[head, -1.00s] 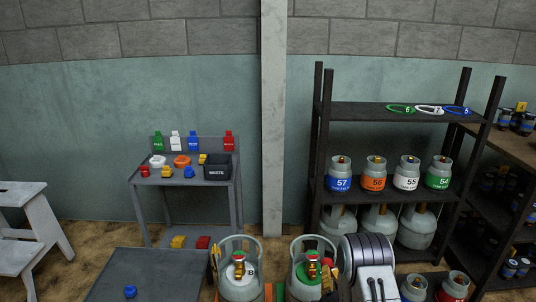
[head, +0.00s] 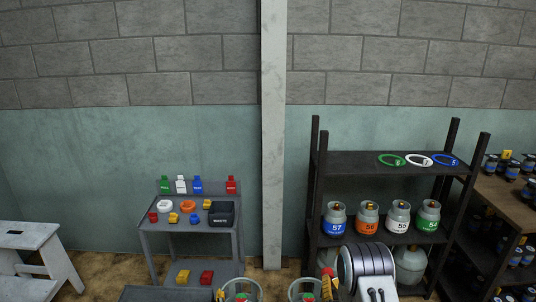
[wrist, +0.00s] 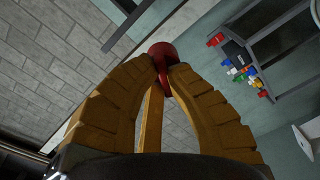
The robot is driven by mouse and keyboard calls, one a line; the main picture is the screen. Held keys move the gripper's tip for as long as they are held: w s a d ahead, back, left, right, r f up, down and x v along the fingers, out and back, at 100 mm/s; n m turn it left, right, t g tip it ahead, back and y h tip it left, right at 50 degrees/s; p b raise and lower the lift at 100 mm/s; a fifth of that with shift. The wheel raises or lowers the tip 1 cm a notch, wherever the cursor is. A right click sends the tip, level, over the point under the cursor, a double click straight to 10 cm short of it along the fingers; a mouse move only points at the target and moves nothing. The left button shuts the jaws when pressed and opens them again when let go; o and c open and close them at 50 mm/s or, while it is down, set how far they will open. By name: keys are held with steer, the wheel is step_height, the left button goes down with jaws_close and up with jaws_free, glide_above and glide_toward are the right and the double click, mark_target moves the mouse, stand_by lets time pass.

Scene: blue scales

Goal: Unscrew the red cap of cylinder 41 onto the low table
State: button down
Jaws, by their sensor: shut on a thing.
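In the wrist view, my gripper (wrist: 161,68) has its yellow fingers shut on a red cap (wrist: 162,51), held at the fingertips and clear of any cylinder in that view. In the head view, a red piece (head: 327,271) shows at the tip of my yellow fingers, at the bottom edge. Two cylinders, a left one (head: 240,287) and a right one (head: 302,288), show only their tops there; no number 41 is readable. Just the far edge of a low dark table (head: 165,294) shows at the bottom left.
A grey bench (head: 190,228) holds coloured tags, caps and a black waste bin (head: 222,214). A dark rack (head: 390,167) on the right bears numbered cylinders and rings. A white step stool (head: 40,260) stands at the left. A post (head: 273,130) stands behind.

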step_height(320, 180, up, 14)
steer(key=p, duration=1.2)
steer(key=shift+f, duration=0.2)
steer(key=shift+f, duration=0.1)
